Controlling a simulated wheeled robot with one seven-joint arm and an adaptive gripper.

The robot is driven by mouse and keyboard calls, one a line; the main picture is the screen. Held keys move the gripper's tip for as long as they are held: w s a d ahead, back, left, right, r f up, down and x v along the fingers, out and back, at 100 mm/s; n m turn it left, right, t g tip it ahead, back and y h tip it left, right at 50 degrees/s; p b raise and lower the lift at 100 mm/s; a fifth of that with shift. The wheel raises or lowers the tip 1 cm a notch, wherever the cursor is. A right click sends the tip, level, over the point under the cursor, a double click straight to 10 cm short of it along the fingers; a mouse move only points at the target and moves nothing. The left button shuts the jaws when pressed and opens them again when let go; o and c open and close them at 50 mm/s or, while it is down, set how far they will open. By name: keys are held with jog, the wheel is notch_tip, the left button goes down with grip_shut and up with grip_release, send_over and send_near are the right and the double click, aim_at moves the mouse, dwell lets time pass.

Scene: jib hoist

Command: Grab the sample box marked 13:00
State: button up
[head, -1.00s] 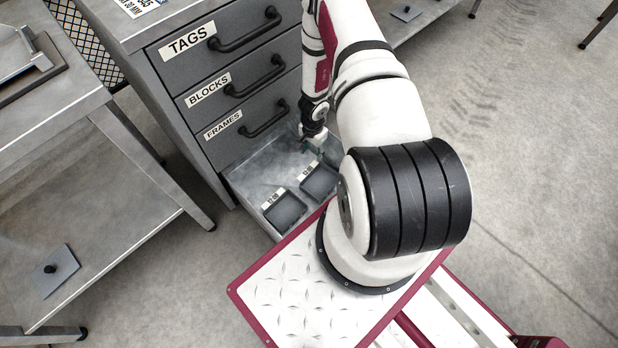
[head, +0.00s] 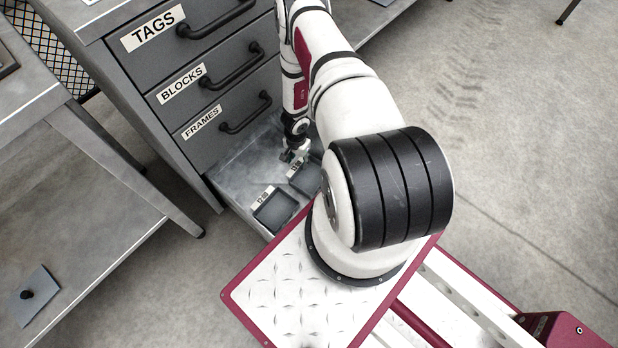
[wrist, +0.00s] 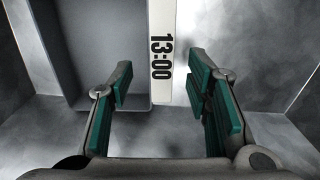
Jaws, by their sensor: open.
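The sample box marked 13:00 (wrist: 105,50) is a dark grey open tray with a white label strip (wrist: 162,30) along one edge. Its 13:00 print reads clearly in the wrist view. In the head view this box (head: 309,180) lies in the open bottom drawer, partly hidden by my gripper and arm. My gripper (wrist: 165,92) is open and empty, its green-padded fingers on either side of the label strip's end. In the head view my gripper (head: 291,157) is down in the drawer at the box's label edge. Contact cannot be told.
A second grey box (head: 273,212), its label small and seemingly 12:00, lies nearer the front in the same drawer (head: 240,172). Closed drawers marked TAGS, BLOCKS and FRAMES (head: 222,118) rise above. A metal table (head: 80,200) stands at the left.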

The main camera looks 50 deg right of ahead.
aim_at(298, 164)
notch_tip(298, 164, down, 3)
jog(key=shift+f+b, duration=0.2)
jog(key=shift+b, duration=0.45)
grip_shut()
